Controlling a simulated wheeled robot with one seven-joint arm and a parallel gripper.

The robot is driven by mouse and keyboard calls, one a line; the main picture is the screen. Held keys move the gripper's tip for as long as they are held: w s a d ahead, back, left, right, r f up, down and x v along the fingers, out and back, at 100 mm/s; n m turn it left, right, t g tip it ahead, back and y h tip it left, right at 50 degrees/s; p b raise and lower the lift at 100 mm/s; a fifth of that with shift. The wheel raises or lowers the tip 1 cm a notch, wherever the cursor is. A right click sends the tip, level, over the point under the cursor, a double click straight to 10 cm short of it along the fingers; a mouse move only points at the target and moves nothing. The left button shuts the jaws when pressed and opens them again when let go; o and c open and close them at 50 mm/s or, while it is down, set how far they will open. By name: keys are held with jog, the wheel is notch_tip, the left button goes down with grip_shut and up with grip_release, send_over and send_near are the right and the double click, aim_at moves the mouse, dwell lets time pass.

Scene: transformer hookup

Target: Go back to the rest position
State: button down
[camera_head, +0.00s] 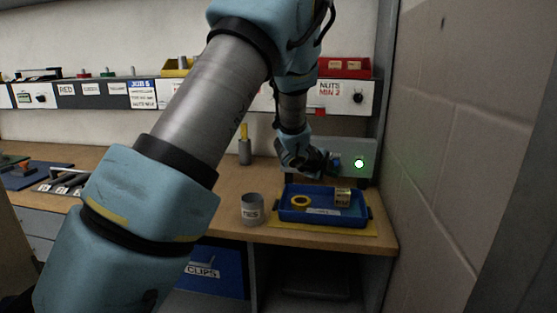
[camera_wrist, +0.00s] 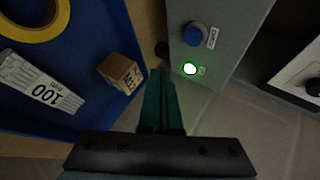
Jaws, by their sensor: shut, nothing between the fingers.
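My gripper (camera_wrist: 162,75) shows in the wrist view with its fingers together and nothing between them. Its tips are close to the grey control box (camera_wrist: 240,30), near the blue button (camera_wrist: 196,34) and the lit green lamp (camera_wrist: 190,68). I cannot tell whether the tips touch the box. In the head view the arm reaches over the bench to the same box (camera_head: 369,151), and the green lamp (camera_head: 359,163) glows there. The fingertips are hidden in the head view by the wrist.
Below the gripper is a blue tray (camera_head: 324,220) with a yellow tape ring (camera_head: 300,201) and a small box (camera_head: 343,197). A grey cup (camera_head: 252,209) stands to its left. A block wall (camera_head: 445,150) bounds the right. A labelled shelf (camera_head: 107,95) runs behind.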

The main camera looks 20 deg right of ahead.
jog(key=w+a+n+y, duration=0.1)
jog(key=a+n, duration=0.1)
jog(key=a, duration=0.2)
jog(key=w+a+n+t+y, duration=0.1)
jog(key=a+n, duration=0.2)
jog(key=a, duration=0.2)
jog(key=w+a+n+y, duration=0.1)
jog(key=w+a+n, duration=0.1)
jog(key=a, duration=0.3)
jog(key=shift+a+r+n+t+y, duration=0.15)
jog(key=shift+r+n+t+y, duration=0.25)
jog(key=s+a+n+y, duration=0.35)
jog(key=a+n, duration=0.35)
jog(key=a, duration=0.7)
jog(key=s+a+n+g+y, duration=0.1)
jog(key=s+a+n+g, duration=0.2)
jog(key=s+a+n, duration=0.3)
jog(key=s+a+f+n+g+y, duration=0.1)
jog(key=s+a+n+g, duration=0.2)
jog(key=s, duration=0.9)
jog(key=a+n, duration=0.3)
jog(key=a, duration=0.2)
jog(key=shift+s+a+f+n, duration=0.3)
jog(key=shift+a, duration=0.05)
jog(key=shift+y, duration=0.25)
